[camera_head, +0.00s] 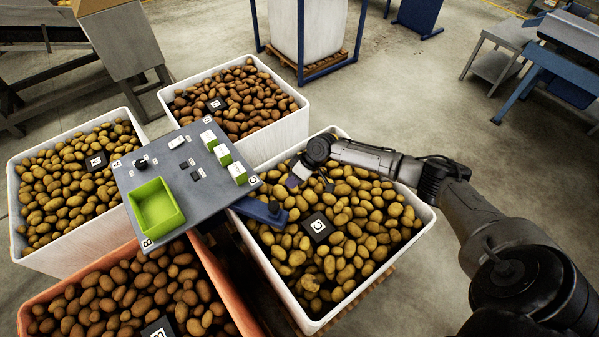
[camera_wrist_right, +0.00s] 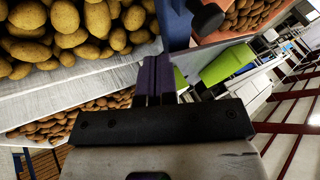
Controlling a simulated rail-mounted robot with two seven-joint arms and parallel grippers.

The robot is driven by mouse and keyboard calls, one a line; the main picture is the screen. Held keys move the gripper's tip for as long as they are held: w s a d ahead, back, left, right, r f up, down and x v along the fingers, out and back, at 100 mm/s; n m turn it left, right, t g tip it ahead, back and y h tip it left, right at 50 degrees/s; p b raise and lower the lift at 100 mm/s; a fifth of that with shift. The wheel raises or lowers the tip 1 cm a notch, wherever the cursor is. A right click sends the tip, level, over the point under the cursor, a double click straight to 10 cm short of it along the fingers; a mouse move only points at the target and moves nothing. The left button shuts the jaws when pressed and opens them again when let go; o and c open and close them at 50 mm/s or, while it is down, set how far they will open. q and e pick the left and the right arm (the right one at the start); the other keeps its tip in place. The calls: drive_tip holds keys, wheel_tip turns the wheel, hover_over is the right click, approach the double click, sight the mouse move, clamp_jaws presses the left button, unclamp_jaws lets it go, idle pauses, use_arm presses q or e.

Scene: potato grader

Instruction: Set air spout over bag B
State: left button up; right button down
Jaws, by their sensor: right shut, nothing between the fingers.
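The orange container (camera_head: 222,290) at the bottom, by the panel's B corner, is probably bag B. My left gripper is out of view.
A green tray (camera_head: 157,207) and green-and-white blocks (camera_head: 222,154) are on the panel. White crates of potatoes stand at the left (camera_head: 75,245), back (camera_head: 280,135) and right (camera_head: 376,274). A blue-framed stand (camera_head: 305,65) is behind. Open floor lies to the right.

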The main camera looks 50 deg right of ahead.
drive_tip(key=shift+a+f+p, duration=0.2)
drive_tip(key=shift+a+f, duration=0.2)
drive_tip(key=shift+a, duration=0.45)
drive_tip(key=shift+a+f+p, duration=0.2)
drive_tip(key=shift+a+f, duration=0.25)
drive_tip(key=shift+a, duration=0.45)
drive_tip(key=shift+a+f+p, duration=0.2)
drive_tip(key=shift+a+f, duration=0.2)
drive_tip(key=shift+a, duration=0.45)
